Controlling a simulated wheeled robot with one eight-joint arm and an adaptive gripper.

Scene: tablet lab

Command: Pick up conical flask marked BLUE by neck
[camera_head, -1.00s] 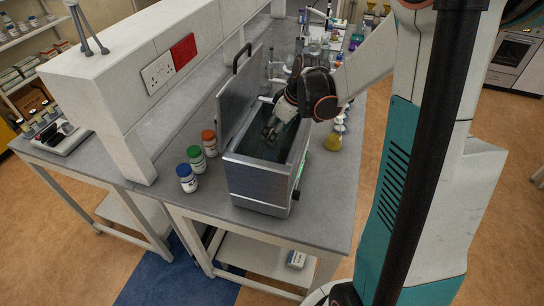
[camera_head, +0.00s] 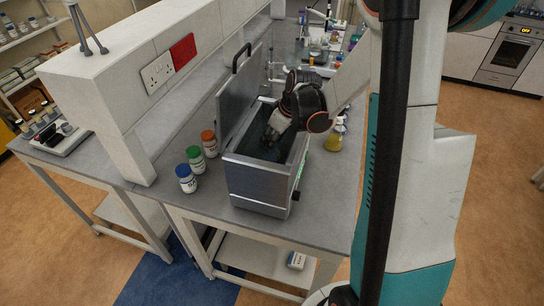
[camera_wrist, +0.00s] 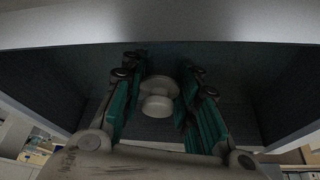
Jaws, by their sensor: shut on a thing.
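My gripper (camera_head: 268,137) reaches down into the open metal bath (camera_head: 258,182). In the wrist view its teal-padded fingers (camera_wrist: 163,72) are shut on a pale, round-topped thing (camera_wrist: 157,104), which looks like the flask's neck and top seen from above. No BLUE mark can be read on it. In the head view the bath's front wall and my gripper hide it, so I cannot tell whether it rests on the bath floor.
The bath's raised lid (camera_head: 235,100) stands at its left. Bottles with blue (camera_head: 187,178), green (camera_head: 196,158) and orange (camera_head: 209,143) caps stand left of it. A flask of yellow liquid (camera_head: 334,139) stands to the right. More glassware crowds the bench behind.

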